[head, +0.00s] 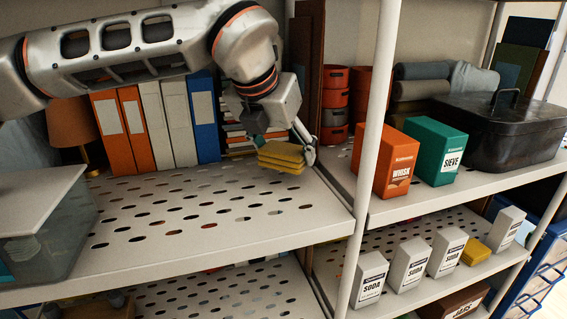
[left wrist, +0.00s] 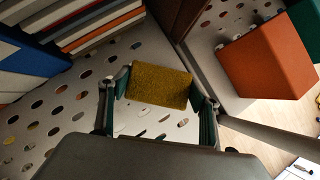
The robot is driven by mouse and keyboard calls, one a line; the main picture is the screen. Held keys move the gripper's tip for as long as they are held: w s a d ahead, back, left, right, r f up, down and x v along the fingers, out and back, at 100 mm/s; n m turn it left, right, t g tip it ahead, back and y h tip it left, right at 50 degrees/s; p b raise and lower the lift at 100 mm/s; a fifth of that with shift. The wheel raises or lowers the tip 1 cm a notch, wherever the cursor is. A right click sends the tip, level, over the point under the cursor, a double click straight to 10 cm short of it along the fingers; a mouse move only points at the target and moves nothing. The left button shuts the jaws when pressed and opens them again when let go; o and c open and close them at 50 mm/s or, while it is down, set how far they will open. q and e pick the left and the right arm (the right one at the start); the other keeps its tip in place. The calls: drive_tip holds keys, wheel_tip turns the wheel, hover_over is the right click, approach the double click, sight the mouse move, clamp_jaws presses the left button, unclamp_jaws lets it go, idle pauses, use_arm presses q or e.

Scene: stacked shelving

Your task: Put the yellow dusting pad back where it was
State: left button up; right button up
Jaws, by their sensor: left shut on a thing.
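The yellow dusting pad (head: 282,153) is in my left gripper (head: 288,146) over the right part of the upper left shelf. It looks layered in the head view. In the left wrist view the pad (left wrist: 158,86) lies flat across between the two fingertips (left wrist: 160,88), which are shut on its ends. I cannot tell whether its underside touches the shelf. Another yellow item (head: 475,251) lies on the lower right shelf between white soda boxes. My right gripper is not in view.
The perforated upper left shelf (head: 225,215) has free room in front. Binders (head: 160,122) and a book stack (head: 236,138) stand behind. A post (head: 371,150) separates the bays. The orange whisk box (head: 388,160) and green sieve box (head: 436,150) stand right of it.

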sight(283, 165)
use_arm(q)
wheel_tip(283, 165, down, 3)
drive_tip(key=shift+f+p, duration=0.1)
drive_tip(key=shift+p, duration=0.25)
drive_tip(key=shift+w+f, duration=0.2)
drive_tip(key=shift+f, duration=0.1)
drive_tip(key=shift+f, duration=0.1)
drive_tip(key=o, duration=1)
